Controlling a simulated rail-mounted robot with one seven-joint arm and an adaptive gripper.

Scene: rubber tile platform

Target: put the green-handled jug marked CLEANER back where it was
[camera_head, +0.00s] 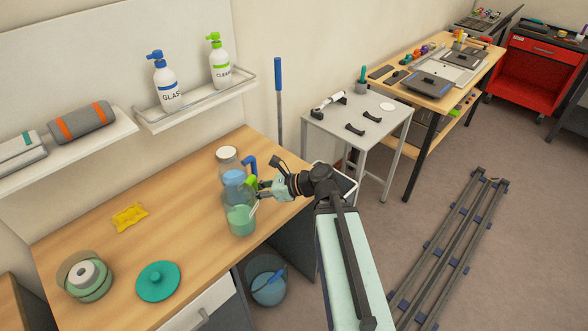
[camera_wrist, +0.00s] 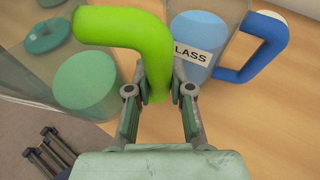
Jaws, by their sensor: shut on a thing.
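The green-handled jug (camera_head: 241,221) is clear, with pale green liquid low inside. It is near the right front edge of the wooden desk, in front of the blue-handled jug (camera_head: 228,154). My gripper (camera_head: 262,187) is shut on its green handle (camera_wrist: 128,32); in the wrist view the fingers (camera_wrist: 159,92) are on either side of the handle. The jug's body fills the left of that view. No CLEANER label shows on it. I cannot tell whether its base touches the desk. The blue-handled jug's label (camera_wrist: 193,53) reads "LASS", partly hidden.
The desk (camera_head: 190,205) also bears a yellow packet (camera_head: 130,217), a teal lid (camera_head: 158,281) and a bowl with a roll (camera_head: 85,275). GLASS (camera_head: 164,84) and CLEANER (camera_head: 219,63) bottles stand on a wall shelf. A bucket (camera_head: 267,281) stands below the desk's edge.

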